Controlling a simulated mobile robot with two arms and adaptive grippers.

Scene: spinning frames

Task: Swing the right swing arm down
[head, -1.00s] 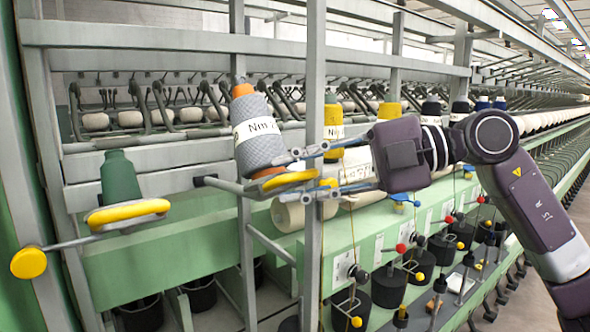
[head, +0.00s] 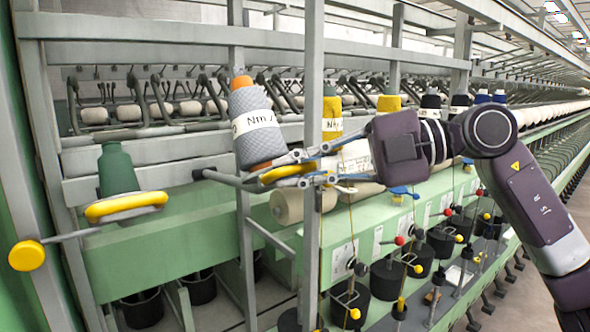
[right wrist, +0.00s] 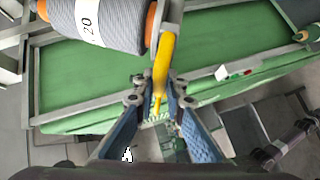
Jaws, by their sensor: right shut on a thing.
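The right swing arm carries a grey cone of yarn (head: 258,125) with a white label and an orange tip, standing tilted. Below the cone is the arm's yellow part (head: 285,174), also in the right wrist view as a yellow bar (right wrist: 163,65). My right gripper (head: 275,175) is shut on this yellow part, one blue finger on each side in the right wrist view (right wrist: 158,97). A grey post partly hides the fingers in the head view. My left gripper is not in view.
A grey upright post (head: 312,100) stands in front of my right fingers. The green machine rail (head: 160,250) runs behind. A yellow knob (head: 26,256) sticks out at the left. Several black weights (head: 388,280) hang at the lower right.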

